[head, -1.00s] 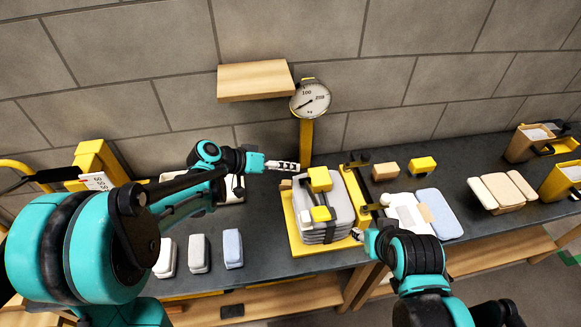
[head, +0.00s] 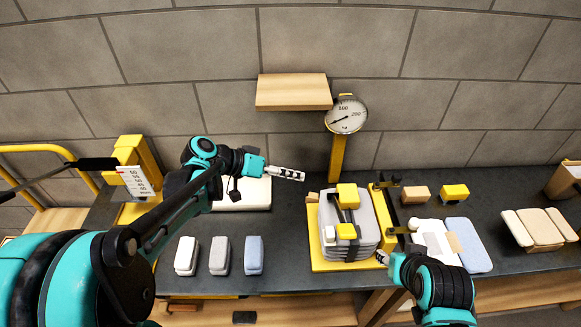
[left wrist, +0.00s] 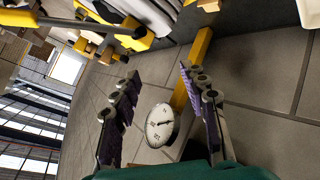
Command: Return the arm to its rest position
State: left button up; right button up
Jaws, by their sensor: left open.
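My left gripper (head: 301,175) is above the dark counter in the head view, left of the yellow scale post and pointing right. In the left wrist view its two fingers (left wrist: 165,95) are spread apart with nothing between them; the dial and wall show behind. My right gripper (head: 382,257) is at the front right of the yellow scale platform, beside the grey stack (head: 345,225). Its fingers are too small to judge, and I cannot tell whether it touches the platform.
A round dial (head: 346,115) tops the yellow post (head: 337,158). A wooden shelf (head: 293,92) juts from the wall. Several small bags (head: 219,256) stand front left. A white and a blue bag (head: 466,244) lie right of the scale. The counter (head: 290,262) is bare beside the small bags.

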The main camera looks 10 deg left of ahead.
pick_arm(q)
jog(key=s+a+f+n+t+y, duration=0.1)
jog(key=s+a+y, duration=0.3)
jog(key=s, duration=0.5)
jog(key=s+a+f+n+y, duration=0.2)
jog(key=s+a+n+y, duration=0.1)
jog(key=s, duration=0.6)
jog(key=a+y, duration=0.1)
jog(key=y, duration=0.1)
jog(key=shift+f+t+y, duration=0.35)
jog(key=shift+t+y, duration=0.05)
